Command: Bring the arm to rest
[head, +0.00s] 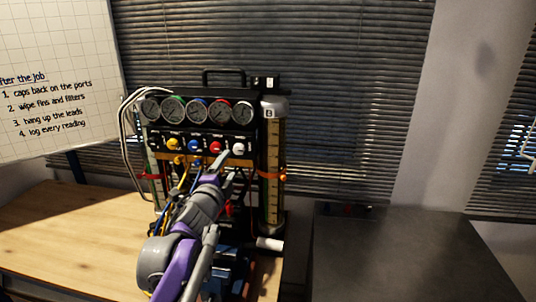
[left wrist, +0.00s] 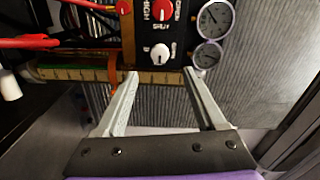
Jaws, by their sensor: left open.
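My left arm reaches up from the bottom of the head view, grey and purple, in front of the gauge rig (head: 203,120). My left gripper (head: 221,159) is at its upper end, close before the rig's lower knobs. In the left wrist view the gripper (left wrist: 160,74) is open, its two pale fingers apart with nothing between them. The white knob (left wrist: 160,53) shows just beyond the fingertips, and the red knob (left wrist: 162,10) lies farther up. I cannot tell whether a finger touches the panel. My right gripper is not in view.
The rig stands on a wooden bench (head: 85,235), with a row of gauges, coloured knobs, hoses and a tall cylinder (head: 273,165). My arm hides its lower front. A whiteboard (head: 60,65) hangs at left before blinds.

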